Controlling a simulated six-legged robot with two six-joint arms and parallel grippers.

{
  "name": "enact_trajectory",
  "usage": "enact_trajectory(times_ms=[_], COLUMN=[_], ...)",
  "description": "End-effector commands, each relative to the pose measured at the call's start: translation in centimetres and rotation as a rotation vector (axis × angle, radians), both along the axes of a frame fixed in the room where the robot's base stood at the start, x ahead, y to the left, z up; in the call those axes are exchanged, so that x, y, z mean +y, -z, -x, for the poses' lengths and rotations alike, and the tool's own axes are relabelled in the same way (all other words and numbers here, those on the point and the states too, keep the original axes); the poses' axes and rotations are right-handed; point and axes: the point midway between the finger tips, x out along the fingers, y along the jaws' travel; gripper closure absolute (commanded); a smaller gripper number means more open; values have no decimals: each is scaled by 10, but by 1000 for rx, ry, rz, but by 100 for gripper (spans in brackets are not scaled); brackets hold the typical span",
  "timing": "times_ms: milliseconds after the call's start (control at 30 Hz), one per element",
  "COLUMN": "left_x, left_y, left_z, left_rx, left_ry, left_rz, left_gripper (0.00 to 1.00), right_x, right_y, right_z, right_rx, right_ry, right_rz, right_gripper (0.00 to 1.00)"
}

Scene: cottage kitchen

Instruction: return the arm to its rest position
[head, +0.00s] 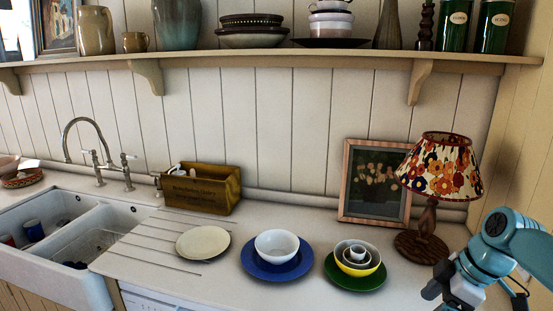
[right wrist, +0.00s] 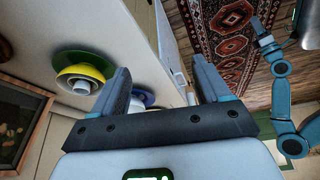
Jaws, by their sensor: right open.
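My right arm (head: 490,255) comes in at the lower right of the head view, and its dark gripper (head: 440,288) is in front of the counter edge, right of the green plate. In the right wrist view the right gripper (right wrist: 162,78) has its two fingers wide apart with nothing between them. My left arm shows only at the right of the right wrist view, over the floor; its gripper (right wrist: 262,32) is too small to read. The left gripper is outside the head view.
A green plate (head: 345,284) with nested bowls, a blue plate (head: 262,270) with a white bowl (head: 277,245), and a cream plate (head: 203,242) stand on the counter. A lamp (head: 440,170) and picture frame (head: 375,185) stand behind. The sink (head: 55,268) is left.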

Motion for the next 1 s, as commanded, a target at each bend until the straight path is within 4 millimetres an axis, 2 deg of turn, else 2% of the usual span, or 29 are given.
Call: enact_trajectory(times_ms=[33,167,333,467,567,667,700,767,800,900,1000], left_x=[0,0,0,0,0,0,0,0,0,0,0], left_y=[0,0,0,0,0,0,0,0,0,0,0], left_z=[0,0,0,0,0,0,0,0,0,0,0], left_rx=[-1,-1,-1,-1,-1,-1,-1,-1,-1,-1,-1], left_ry=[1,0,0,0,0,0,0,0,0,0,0], left_rz=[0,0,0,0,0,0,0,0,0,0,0], left_gripper=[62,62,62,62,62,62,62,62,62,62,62], right_x=[6,18,37,57,78,107,120,137,148,167,178], right_y=[20,57,112,164,214,275,300,330,346,370,379], right_z=[-3,-11,-13,-7,10,44,64,96,118,169,202], right_rx=[30,67,125,182,242,321,357,406,437,499,538], right_ry=[25,105,222,334,447,603,676,786,855,1008,1115], right_rz=[-7,-20,-36,-49,-62,-77,-82,-91,-97,-112,-124], right_gripper=[24,24,24,24,24,24,24,24,24,24,24])
